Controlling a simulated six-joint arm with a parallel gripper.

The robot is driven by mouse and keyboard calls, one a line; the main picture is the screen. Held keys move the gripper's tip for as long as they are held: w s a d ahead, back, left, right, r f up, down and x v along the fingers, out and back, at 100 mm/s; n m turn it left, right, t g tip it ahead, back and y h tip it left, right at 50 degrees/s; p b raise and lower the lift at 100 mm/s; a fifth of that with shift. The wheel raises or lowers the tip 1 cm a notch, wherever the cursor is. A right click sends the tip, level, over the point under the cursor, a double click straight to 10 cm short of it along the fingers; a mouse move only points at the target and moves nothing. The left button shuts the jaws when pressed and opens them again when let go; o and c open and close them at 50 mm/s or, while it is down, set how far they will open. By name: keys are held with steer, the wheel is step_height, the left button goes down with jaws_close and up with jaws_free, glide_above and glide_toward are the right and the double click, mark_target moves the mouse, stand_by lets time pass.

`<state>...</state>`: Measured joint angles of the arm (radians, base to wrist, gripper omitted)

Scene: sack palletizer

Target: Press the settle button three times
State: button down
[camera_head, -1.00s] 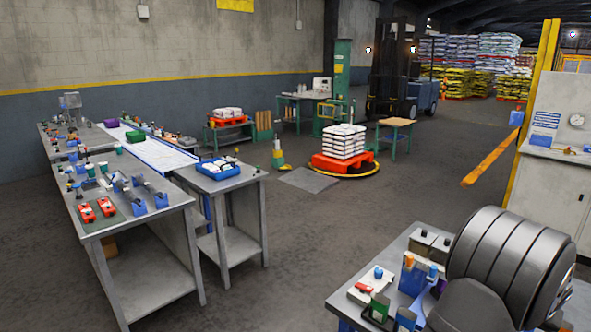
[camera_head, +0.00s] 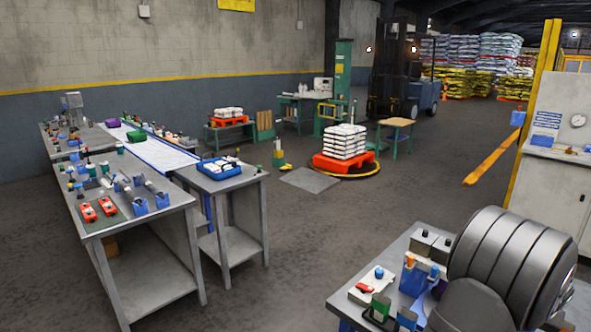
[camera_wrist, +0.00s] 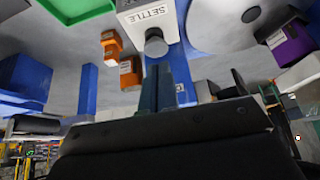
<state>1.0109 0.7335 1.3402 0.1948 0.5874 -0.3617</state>
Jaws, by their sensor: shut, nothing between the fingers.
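In the wrist view the settle button is a grey round cap (camera_wrist: 156,43) on a white box (camera_wrist: 148,16) labelled SETTLE. The gripper's black body covers the lower part of the wrist view. My gripper cannot be made out in the head view.
Around the button stand orange blocks (camera_wrist: 130,72), a green tray (camera_wrist: 75,8), a blue post (camera_wrist: 86,90) and a purple item (camera_wrist: 288,45). In the head view, stacked sacks (camera_head: 345,141) sit on a red pallet (camera_head: 344,163). A crowded workbench (camera_head: 150,222) stands left; open floor lies between.

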steer(key=shift+f, duration=1.45)
steer(key=shift+a, duration=0.1)
steer(key=shift+r, duration=1.15)
steer(key=shift+f, duration=0.2)
steer(key=shift+f, duration=0.7)
steer(key=shift+r, duration=1.1)
